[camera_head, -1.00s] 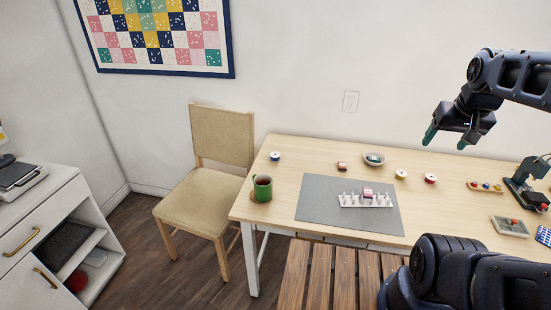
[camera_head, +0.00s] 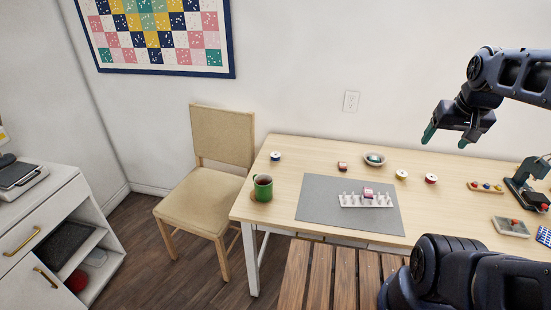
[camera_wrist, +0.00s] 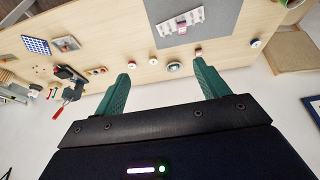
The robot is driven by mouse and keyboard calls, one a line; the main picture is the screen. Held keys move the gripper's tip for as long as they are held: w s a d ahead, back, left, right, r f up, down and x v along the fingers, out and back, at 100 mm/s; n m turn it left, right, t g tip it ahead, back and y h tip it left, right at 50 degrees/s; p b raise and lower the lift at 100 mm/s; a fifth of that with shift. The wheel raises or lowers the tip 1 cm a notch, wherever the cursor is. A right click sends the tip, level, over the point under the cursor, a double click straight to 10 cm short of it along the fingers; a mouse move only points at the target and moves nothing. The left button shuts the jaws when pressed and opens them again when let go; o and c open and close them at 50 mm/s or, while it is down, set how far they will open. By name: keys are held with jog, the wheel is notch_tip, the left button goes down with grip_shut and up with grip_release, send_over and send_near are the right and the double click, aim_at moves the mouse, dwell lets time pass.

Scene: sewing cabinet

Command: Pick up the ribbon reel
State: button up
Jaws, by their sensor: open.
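Several small round reels stand on the pale wooden table (camera_head: 300,180): a blue-centred one (camera_head: 275,156) at the far left, a yellow-centred one (camera_head: 401,174) and a red-centred one (camera_head: 430,179) right of the middle. A small red item (camera_head: 342,166) lies at the back. A pink spool (camera_head: 367,191) sits on a white pegged rack (camera_head: 352,201). I cannot tell which is the ribbon reel. My gripper (camera_head: 445,140) is open and empty, raised above the table's back right. In the wrist view its green fingers (camera_wrist: 162,72) are apart, with the blue-centred reel (camera_wrist: 256,43) off to the right.
A grey mat (camera_head: 315,205) lies under the rack. A bowl (camera_head: 374,159) with a green item stands behind it. A green mug (camera_head: 263,188) stands at the left edge. Trays (camera_head: 510,227) and a dark machine (camera_head: 525,185) occupy the right. A chair (camera_head: 215,170) stands left.

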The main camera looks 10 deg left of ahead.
jog(key=w+a+r+n+g, duration=0.1)
jog(key=w+a+n, duration=0.5)
jog(key=w, duration=0.7)
jog(key=w+a+r+n+g, duration=0.1)
jog(key=w+a+n, duration=0.2)
jog(key=w+a, duration=0.75)
jog(key=w+a+f+n, duration=0.3)
jog(key=w+a, duration=0.2)
jog(key=w, duration=0.5)
jog(key=n+g, duration=0.3)
jog(key=n, duration=0.8)
send_over(276, 157)
jog(key=w, duration=0.3)
jog(key=f, duration=3.6)
jog(key=shift+s+a+f, duration=0.1)
jog(key=shift+s+a, duration=0.05)
jog(key=shift+a, duration=0.05)
jog(key=shift+s+a+f, duration=0.1)
jog(key=shift+s+f, duration=0.05)
jog(key=shift+f, duration=1.2)
jog(key=shift+s+a+f, duration=0.1)
jog(key=shift+f, duration=1.2)
jog(key=c, duration=1)
